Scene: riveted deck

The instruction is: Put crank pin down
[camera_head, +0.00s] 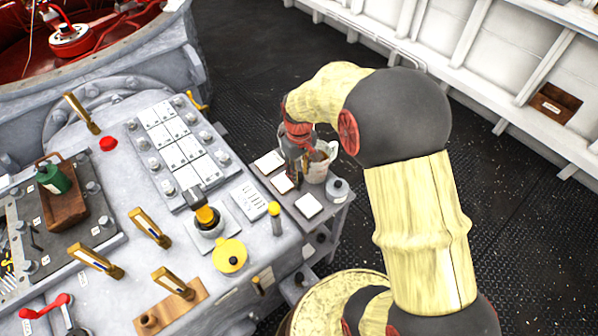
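My gripper (296,162) points down over a small grey side table (325,222) beside the console, among white square pads and next to a pale mug-like container (319,170). Its fingers are small and dark in this view, and I cannot tell whether they are open or shut. I cannot make out a crank pin for certain; any part between the fingers is hidden or too small to tell. Something reddish-brown shows at the container's mouth, close to the fingers.
A grey bottle (337,189) and a white pad (308,205) stand near my gripper on the side table. Dark deck floor (270,60) is clear behind.

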